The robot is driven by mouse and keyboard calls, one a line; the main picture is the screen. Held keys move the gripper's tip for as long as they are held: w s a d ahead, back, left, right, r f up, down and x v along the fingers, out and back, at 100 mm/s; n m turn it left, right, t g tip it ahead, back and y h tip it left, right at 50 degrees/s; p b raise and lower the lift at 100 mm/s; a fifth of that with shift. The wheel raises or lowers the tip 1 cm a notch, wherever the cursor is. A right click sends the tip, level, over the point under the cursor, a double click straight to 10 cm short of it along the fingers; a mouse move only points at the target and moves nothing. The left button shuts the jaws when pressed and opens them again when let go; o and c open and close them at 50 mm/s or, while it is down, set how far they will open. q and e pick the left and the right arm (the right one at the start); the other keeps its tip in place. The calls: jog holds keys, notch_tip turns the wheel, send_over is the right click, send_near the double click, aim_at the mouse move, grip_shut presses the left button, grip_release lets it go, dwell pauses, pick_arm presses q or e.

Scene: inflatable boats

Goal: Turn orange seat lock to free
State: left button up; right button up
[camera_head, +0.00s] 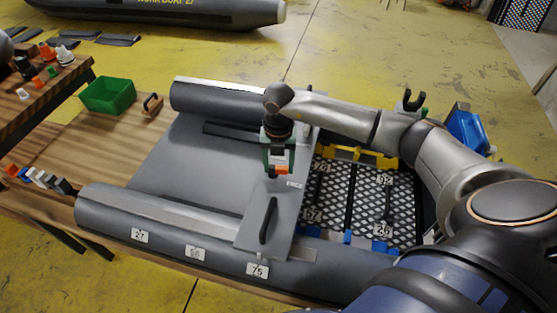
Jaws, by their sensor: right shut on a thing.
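The orange seat lock (281,169) shows as a small orange piece on the grey seat board (256,226) of the inflatable boat (115,213). My right gripper (279,165) reaches in from the right, points down and is shut on the orange seat lock. The fingers hide part of the lock, so its exact turn angle cannot be told. A black handle (268,220) stands on the same board, nearer the front tube. My left gripper is not in view.
A black checkered floor panel (338,203) with yellow and blue clips lies right of the seat. A green bin (108,95) and a wooden block with handle (152,106) stand on the wooden table at left. Small coloured fittings (38,180) lie near the table's left edge.

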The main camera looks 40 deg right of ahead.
aim_at(278, 169)
jog(key=shift+r+m+p, duration=0.1)
jog(key=shift+m+p, duration=0.2)
jog(key=shift+m, duration=0.8)
jog(key=o, duration=1.4)
jog(key=shift+s+a, duration=0.1)
notch_tip(278, 169, up, 12)
jog(key=shift+r+b, duration=0.2)
jog(key=shift+b, duration=0.15)
jog(key=shift+s+f, duration=0.1)
